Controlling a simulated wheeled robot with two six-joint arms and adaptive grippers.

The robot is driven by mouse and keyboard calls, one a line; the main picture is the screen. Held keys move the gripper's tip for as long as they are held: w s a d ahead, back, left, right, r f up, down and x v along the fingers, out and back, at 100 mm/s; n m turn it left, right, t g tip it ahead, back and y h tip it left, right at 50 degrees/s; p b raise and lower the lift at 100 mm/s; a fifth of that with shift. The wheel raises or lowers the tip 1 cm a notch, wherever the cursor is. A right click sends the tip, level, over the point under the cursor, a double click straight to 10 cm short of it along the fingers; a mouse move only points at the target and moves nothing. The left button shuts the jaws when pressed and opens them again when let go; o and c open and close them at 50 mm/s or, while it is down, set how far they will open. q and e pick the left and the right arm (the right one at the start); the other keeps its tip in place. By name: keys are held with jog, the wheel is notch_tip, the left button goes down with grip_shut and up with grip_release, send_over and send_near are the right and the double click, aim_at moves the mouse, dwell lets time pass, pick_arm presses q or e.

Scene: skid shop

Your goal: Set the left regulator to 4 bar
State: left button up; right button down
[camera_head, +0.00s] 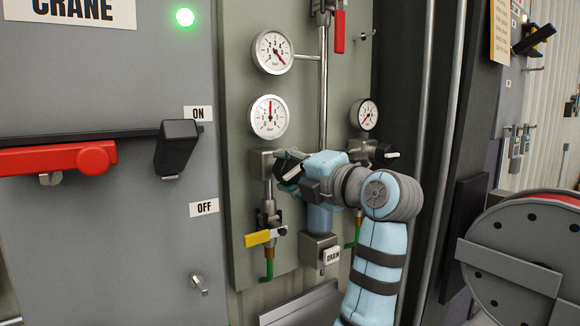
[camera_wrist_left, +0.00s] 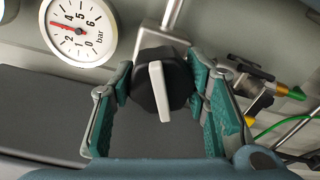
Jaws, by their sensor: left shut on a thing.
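The left regulator (camera_head: 266,163) is on the panel, under a round white gauge (camera_head: 269,118). The gauge's red needle points almost straight up, near mid-scale; the exact value is too small to read. The gauge also shows in the left wrist view (camera_wrist_left: 78,28). My left gripper (camera_head: 288,170) is at the regulator's front and shut on its knob. In the left wrist view, the black knob (camera_wrist_left: 143,88) with a white pointer bar sits between the green finger pads. My gripper hides the knob in the head view. My right gripper is in neither view.
A second regulator (camera_head: 362,149) with its own gauge (camera_head: 364,115) stands right of my left wrist. A yellow-handled valve (camera_head: 258,238) is below the left regulator. An upper gauge (camera_head: 273,52) and red lever (camera_head: 339,32) are above. A crane switch handle (camera_head: 177,147) juts out at left.

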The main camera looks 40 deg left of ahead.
aim_at(297, 172)
pick_arm(q)
jog(key=m, duration=0.9)
jog(key=shift+r, duration=0.1)
dwell(0.4)
jog(key=o, duration=1.2)
jog(key=shift+a, duration=0.1)
jog(key=v, duration=0.8)
jog(key=shift+w, duration=0.1)
jog(key=shift+w+a, duration=0.1)
jog(key=shift+a, duration=0.25)
